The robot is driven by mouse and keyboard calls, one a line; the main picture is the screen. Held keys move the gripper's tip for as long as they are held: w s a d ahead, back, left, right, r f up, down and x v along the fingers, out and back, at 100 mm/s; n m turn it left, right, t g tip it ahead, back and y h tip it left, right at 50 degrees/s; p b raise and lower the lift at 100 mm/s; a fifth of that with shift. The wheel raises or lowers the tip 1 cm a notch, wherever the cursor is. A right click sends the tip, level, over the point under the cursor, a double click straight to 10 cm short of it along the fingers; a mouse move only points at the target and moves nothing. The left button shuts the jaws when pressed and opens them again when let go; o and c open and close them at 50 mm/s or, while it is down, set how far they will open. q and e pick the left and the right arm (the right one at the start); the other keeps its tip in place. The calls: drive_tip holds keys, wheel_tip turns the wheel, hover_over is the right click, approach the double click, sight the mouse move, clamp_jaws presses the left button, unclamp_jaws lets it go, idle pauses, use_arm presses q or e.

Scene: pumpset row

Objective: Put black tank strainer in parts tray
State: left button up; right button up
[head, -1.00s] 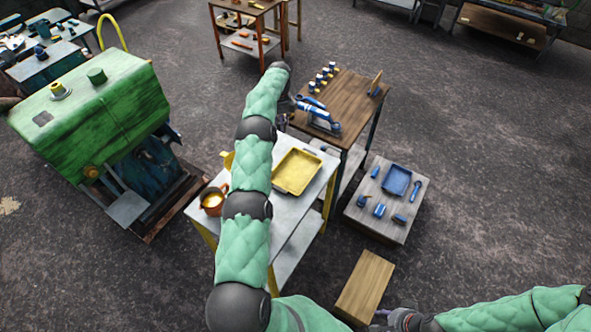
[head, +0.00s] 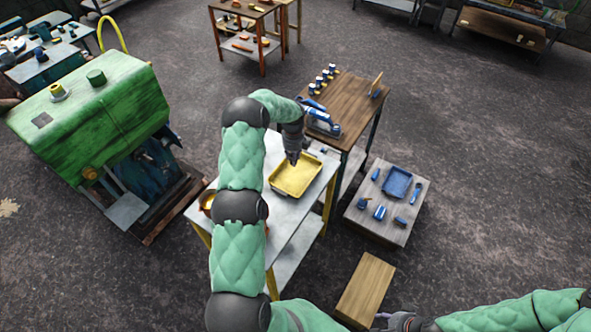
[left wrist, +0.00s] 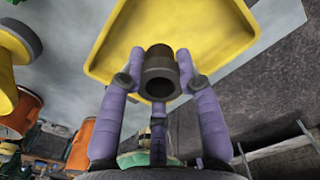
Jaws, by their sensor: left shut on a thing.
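The black tank strainer (left wrist: 160,75) is a short dark hollow cylinder between the purple fingers of my left gripper (left wrist: 160,80) in the left wrist view. The left gripper (head: 293,159) is shut on it and points down over the yellow parts tray (head: 300,182) in the head view. The strainer is too small to make out there. The tray fills the top of the left wrist view (left wrist: 185,22), and its visible inside looks empty. My right gripper (head: 384,319) is at the bottom edge of the head view, too small to read.
The tray lies on a light metal table (head: 285,215) with an orange cup (head: 207,203) at its left. A green tank machine (head: 90,95) stands left. A wooden table (head: 350,100) and a low stand with blue parts (head: 385,220) are to the right.

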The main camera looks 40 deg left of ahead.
sight(296, 175)
use_arm(q)
drive_tip(key=shift+s+d+f, duration=0.25)
drive_tip(key=shift+d+f, duration=0.15)
drive_tip(key=shift+f, duration=0.15)
drive_tip(key=shift+s+d+f, duration=0.2)
drive_tip(key=shift+d+f, duration=0.2)
drive_tip(key=shift+f, duration=0.1)
wheel_tip(296, 175, down, 2)
drive_tip(key=shift+d+f, duration=0.15)
drive_tip(key=shift+f, duration=0.1)
drive_tip(key=shift+f+b, duration=0.3)
drive_tip(key=shift+f, duration=0.15)
drive_tip(key=shift+r, duration=0.1)
drive_tip(key=o, duration=1.1)
drive_tip(key=shift+f, duration=0.2)
drive_tip(key=shift+o, duration=0.2)
